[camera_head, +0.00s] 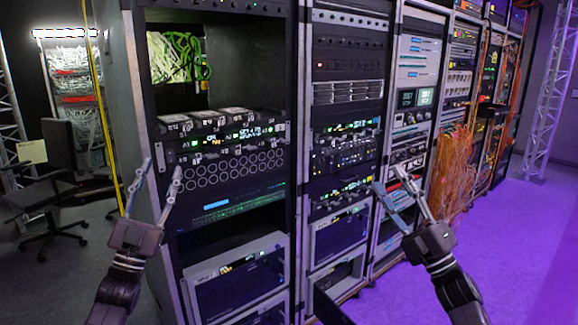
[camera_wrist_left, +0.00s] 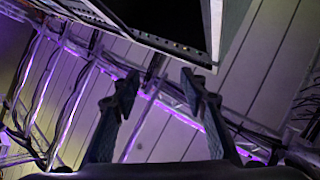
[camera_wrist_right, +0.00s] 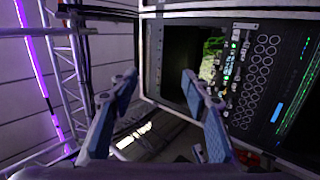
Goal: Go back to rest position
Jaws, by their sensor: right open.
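My left gripper (camera_head: 157,188) is raised at the left in the head view, its fingers spread and empty in front of the nearest rack's left edge. In the left wrist view its open fingers (camera_wrist_left: 155,95) point toward the ceiling and truss, with nothing between them. My right gripper (camera_head: 398,194) is raised right of centre in the head view, fingers apart and empty, in front of the racks. In the right wrist view its fingers (camera_wrist_right: 160,90) are spread, with the rack (camera_wrist_right: 255,85) behind and to the right.
A row of equipment racks (camera_head: 297,130) runs from the left to the back right. Orange cables (camera_head: 455,170) hang at the far racks. An office chair (camera_head: 48,195) stands at the left. Open purple-lit floor (camera_head: 500,250) lies at the right, with a truss (camera_head: 552,90) behind.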

